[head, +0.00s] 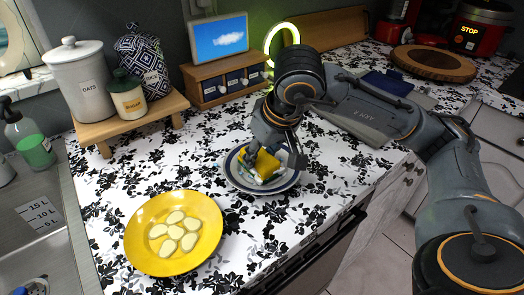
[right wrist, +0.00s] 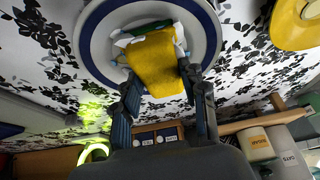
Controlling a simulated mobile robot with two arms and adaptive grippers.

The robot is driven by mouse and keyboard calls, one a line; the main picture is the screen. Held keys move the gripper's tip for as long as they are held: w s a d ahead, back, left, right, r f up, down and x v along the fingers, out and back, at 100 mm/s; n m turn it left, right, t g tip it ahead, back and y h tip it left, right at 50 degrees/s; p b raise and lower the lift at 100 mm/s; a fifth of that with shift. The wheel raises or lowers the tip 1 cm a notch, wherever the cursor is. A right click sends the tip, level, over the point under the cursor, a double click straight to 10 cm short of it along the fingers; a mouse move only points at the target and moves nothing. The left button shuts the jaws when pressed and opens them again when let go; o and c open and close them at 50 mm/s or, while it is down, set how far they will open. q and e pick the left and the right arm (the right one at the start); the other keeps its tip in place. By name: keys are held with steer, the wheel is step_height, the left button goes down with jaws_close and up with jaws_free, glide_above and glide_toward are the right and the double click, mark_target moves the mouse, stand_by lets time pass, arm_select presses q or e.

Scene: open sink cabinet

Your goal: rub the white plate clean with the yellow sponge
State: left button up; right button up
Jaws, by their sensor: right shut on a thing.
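The white plate (head: 238,180) with a blue rim lies on the patterned counter in the head view. It also shows at the top of the right wrist view (right wrist: 100,35). The yellow sponge (head: 266,164) is over the middle of the plate, tilted. It fills the space between my right fingers in the right wrist view (right wrist: 155,62). My right gripper (right wrist: 160,88) is shut on the sponge, above the plate. Something white and green shows beside the sponge; I cannot tell what it is. My left gripper is not in view.
A yellow plate (head: 205,237) with several pale slices lies to the left of the white plate. A small drawer box (head: 226,85) with a screen stands behind. A wooden stand (head: 120,125) holds jars. The sink (head: 40,230) is at the left, the counter edge at the front right.

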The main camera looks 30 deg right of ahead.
steer(key=shift+s+d+f+b, duration=0.25)
steer(key=shift+s+d+b, duration=0.15)
steer(key=shift+d+b, duration=0.2)
steer(key=shift+r, duration=0.15)
steer(key=shift+a, duration=0.1)
steer(key=shift+w+d+b, duration=0.3)
steer(key=shift+w+d, duration=0.15)
steer(key=shift+d, duration=0.1)
steer(key=shift+a+r, duration=0.1)
steer(key=shift+w+a, duration=0.4)
steer(key=shift+a, duration=0.05)
